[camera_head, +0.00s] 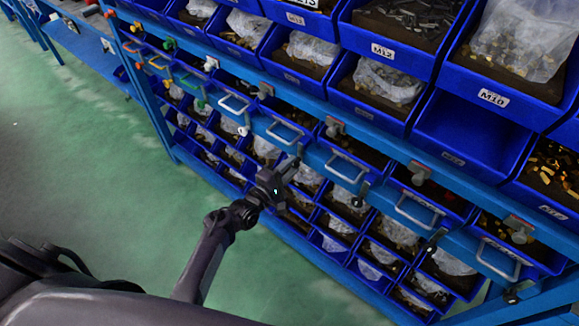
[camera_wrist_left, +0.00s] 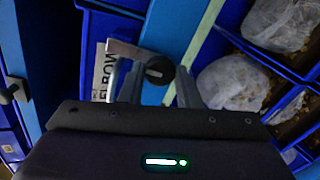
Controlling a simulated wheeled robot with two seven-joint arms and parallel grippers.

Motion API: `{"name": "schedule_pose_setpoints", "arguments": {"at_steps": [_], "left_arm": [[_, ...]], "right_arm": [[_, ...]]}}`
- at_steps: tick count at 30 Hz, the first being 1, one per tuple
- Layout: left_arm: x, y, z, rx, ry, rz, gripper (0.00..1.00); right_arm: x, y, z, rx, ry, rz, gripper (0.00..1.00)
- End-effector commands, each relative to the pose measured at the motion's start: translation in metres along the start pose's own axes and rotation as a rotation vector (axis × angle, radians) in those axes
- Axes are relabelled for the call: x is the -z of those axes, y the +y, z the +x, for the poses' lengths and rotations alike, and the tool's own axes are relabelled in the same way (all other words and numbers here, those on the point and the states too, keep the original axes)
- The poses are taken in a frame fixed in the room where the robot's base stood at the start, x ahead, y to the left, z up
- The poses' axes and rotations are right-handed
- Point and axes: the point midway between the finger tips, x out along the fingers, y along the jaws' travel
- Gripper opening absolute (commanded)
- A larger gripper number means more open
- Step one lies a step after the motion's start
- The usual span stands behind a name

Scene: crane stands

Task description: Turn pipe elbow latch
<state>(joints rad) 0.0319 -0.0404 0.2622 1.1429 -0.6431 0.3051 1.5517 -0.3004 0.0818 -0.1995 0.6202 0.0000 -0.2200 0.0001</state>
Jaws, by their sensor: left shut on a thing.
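My left gripper (camera_head: 286,166) reaches in from the lower left of the head view to the front of the blue rack. In the left wrist view the pipe elbow latch (camera_wrist_left: 158,70) is a dark round knob with a grey lever (camera_wrist_left: 126,48) pointing left. The gripper's two grey fingers (camera_wrist_left: 148,82) stand on either side of the knob, shut on it. A white label (camera_wrist_left: 103,70) reading "ELBOW" is partly hidden behind the left finger. In the head view the gripper covers the latch. My right gripper is out of view.
Blue bins (camera_head: 457,136) of bagged fittings fill the rack above and below. Drawer handles (camera_head: 347,166) and other latches (camera_head: 334,127) line the blue front rail on both sides of the gripper. The green floor (camera_head: 90,150) at left is clear.

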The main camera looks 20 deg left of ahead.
Motion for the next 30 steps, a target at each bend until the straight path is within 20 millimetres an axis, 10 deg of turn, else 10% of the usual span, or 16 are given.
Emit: {"name": "schedule_pose_setpoints", "arguments": {"at_steps": [11,12,16,30], "left_arm": [[0.001,-0.001,-0.001,0.002,0.001,-0.003,0.07],[0.001,-0.001,-0.001,0.002,0.002,-0.003,0.34],[0.001,-0.001,-0.001,0.002,0.001,-0.003,0.51],[0.001,-0.002,-0.021,0.002,0.002,-0.002,0.52]], "right_arm": [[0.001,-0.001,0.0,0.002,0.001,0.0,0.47],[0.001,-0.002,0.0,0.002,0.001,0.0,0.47],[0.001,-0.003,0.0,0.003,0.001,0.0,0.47],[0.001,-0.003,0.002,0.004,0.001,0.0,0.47]]}}
